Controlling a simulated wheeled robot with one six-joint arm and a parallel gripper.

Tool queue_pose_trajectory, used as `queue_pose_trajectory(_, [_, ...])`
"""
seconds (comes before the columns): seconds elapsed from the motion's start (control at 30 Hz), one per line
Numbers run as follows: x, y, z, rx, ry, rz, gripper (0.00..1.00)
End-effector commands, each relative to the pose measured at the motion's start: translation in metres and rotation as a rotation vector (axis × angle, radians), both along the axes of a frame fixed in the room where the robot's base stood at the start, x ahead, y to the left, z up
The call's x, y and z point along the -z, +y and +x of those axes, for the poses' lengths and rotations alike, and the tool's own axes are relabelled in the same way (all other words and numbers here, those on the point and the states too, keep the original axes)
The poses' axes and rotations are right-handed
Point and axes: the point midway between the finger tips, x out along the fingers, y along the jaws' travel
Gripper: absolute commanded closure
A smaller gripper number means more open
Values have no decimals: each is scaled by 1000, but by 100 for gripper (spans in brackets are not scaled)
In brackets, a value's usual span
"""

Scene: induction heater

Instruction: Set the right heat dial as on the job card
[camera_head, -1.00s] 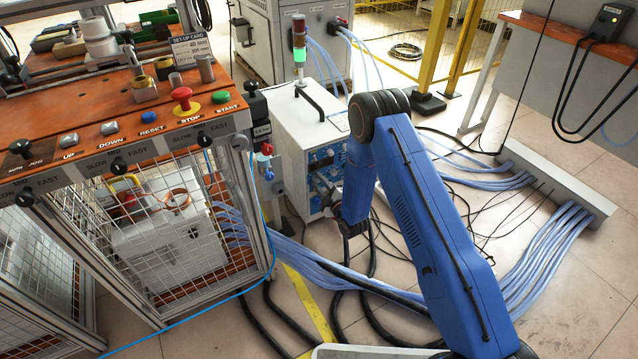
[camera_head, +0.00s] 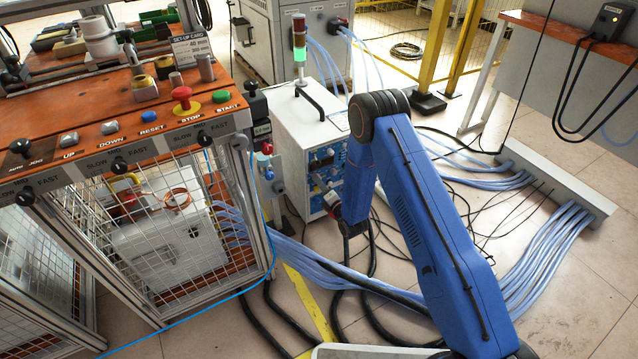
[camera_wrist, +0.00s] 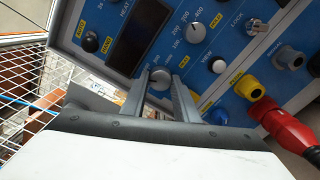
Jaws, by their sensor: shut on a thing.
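The heater is a white box (camera_head: 300,125) with a blue front panel, standing left of my arm. In the wrist view its panel (camera_wrist: 230,75) is close and tilted. A round grey dial (camera_wrist: 160,80) with a scale around it sits between my two fingertips, and my gripper (camera_wrist: 161,84) is shut on it. A second dial (camera_wrist: 195,32) with a numbered scale is above and to its right. A dark display (camera_wrist: 138,35) is on the upper left of the panel. The dial pointer under my fingers is too small to read. In the head view my arm hides part of the panel.
A set-up card (camera_head: 190,48) stands on the orange bench. Blue cables (camera_head: 300,258) run over the floor.

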Motion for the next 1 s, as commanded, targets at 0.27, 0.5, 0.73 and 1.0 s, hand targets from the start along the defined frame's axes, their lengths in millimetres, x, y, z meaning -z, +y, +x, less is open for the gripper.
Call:
queue_pose_trajectory(0.27, [3,0,-2,-2,-88,-138,95])
queue_pose_trajectory(0.5, [3,0,-2,-2,-126,-195,95])
queue_pose_trajectory(0.73, [3,0,-2,-2,-136,-209,95])
queue_pose_trajectory(1.0, [3,0,-2,-3,-134,-209,95])
